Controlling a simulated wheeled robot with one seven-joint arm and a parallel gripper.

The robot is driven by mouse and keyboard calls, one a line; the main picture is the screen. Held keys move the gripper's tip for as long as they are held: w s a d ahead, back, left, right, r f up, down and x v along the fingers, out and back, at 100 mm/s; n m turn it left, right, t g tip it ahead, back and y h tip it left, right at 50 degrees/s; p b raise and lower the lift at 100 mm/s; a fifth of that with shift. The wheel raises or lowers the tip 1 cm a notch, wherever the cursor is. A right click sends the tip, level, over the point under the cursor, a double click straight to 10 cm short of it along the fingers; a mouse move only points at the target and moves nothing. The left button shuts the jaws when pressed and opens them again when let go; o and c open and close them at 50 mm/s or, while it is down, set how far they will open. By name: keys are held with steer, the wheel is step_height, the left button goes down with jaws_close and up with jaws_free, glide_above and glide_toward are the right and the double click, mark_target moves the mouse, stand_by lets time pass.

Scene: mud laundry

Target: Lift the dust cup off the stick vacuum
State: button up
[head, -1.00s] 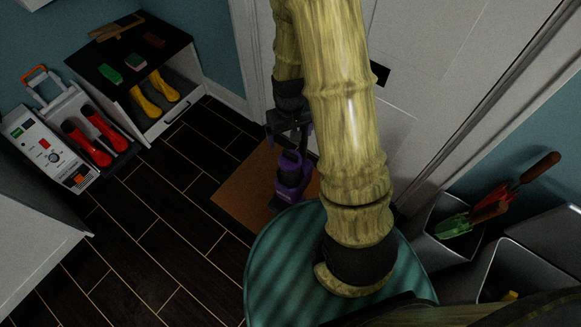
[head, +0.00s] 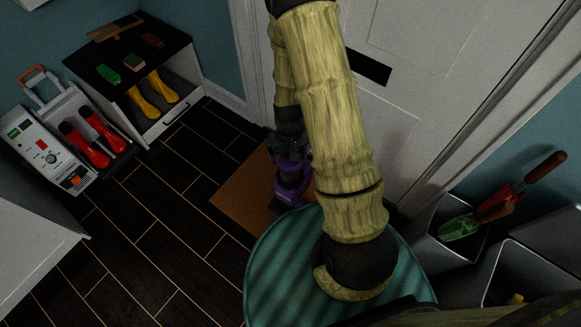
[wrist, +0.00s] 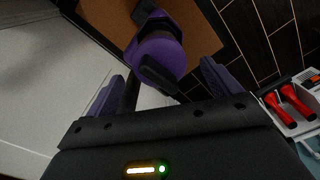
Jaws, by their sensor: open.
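The stick vacuum (head: 292,182) is purple and dark grey and stands on the brown mat by the white door. My arm hides part of it in the head view. In the wrist view the purple dust cup (wrist: 160,58), with a dark part on its near side, lies ahead of my gripper (wrist: 160,88). The gripper is open, one purple-padded finger to the left of the cup and one to the right. I cannot tell whether either finger touches it. In the head view my gripper (head: 290,148) is just above the vacuum, mostly hidden by the arm.
The brown mat (head: 240,190) lies on dark floor tiles before the white door (head: 420,90). A cabinet (head: 165,125) with yellow boots and a boot dryer (head: 50,150) with red boots stand left. Grey bins (head: 445,255) with garden tools stand right. The left-centre floor is clear.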

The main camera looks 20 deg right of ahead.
step_height(320, 180, down, 5)
steer(key=shift+w+b, duration=0.1)
steer(key=shift+b, duration=0.4)
steer(key=c, duration=1.1)
